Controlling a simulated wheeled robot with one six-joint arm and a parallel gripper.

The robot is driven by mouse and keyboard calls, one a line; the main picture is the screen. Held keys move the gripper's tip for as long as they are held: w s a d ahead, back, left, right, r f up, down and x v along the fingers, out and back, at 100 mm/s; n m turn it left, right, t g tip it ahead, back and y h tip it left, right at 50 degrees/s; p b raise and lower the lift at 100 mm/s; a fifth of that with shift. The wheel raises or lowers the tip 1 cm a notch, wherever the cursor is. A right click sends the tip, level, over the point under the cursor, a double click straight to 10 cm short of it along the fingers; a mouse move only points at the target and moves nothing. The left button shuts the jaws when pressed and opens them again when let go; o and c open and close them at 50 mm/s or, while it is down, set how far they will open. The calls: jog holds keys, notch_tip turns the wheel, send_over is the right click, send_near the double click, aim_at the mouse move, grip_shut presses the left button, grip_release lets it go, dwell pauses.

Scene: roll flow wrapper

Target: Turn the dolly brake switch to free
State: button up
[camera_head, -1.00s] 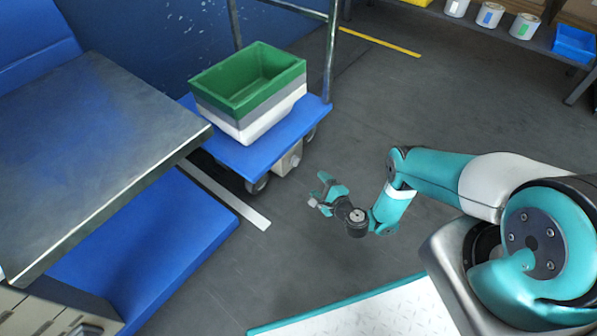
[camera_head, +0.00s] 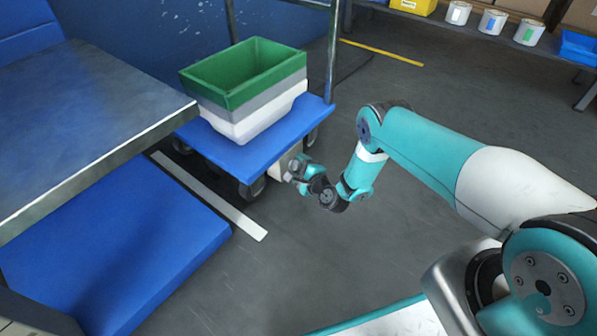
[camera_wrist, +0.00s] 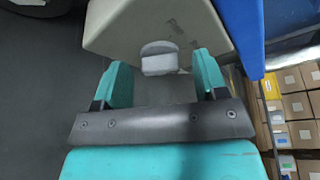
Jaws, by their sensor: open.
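The blue dolly (camera_head: 243,156) stands at the upper left in the head view, carrying stacked bins. A beige box (camera_head: 283,165) is fixed at its front edge. In the wrist view the beige box (camera_wrist: 120,32) fills the top middle, with a light grey round switch knob (camera_wrist: 160,57) on its face. My gripper (camera_head: 291,172) is right at the box in the head view, hiding the knob there. In the wrist view my gripper (camera_wrist: 160,82) is open, with one teal finger on each side below the knob. I cannot tell whether the fingers touch it.
A green bin (camera_head: 246,75) sits atop grey and white ones on the dolly. A metal table (camera_head: 80,125) and a blue platform (camera_head: 130,245) are at left. White cans (camera_head: 493,22) stand on a shelf at back right. The dark floor (camera_head: 420,110) between is clear.

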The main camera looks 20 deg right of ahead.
jog(key=c, duration=0.9)
jog(key=shift+n, duration=0.3)
jog(key=n+t+p, duration=0.1)
jog(key=n, duration=0.1)
jog(key=n+t+p, duration=0.1)
jog(key=n+p, duration=0.1)
jog(key=shift+s+f+n, duration=0.1)
jog(key=shift+f+n, duration=0.1)
jog(key=shift+n, duration=0.1)
jog(key=n, duration=0.1)
jog(key=n+t, duration=0.1)
jog(key=n, duration=0.1)
jog(key=n+t, duration=0.1)
jog(key=shift+f+n+y, duration=0.3)
jog(key=shift+f+y, duration=0.05)
jog(key=shift+y, duration=0.05)
jog(key=shift+n, duration=0.6)
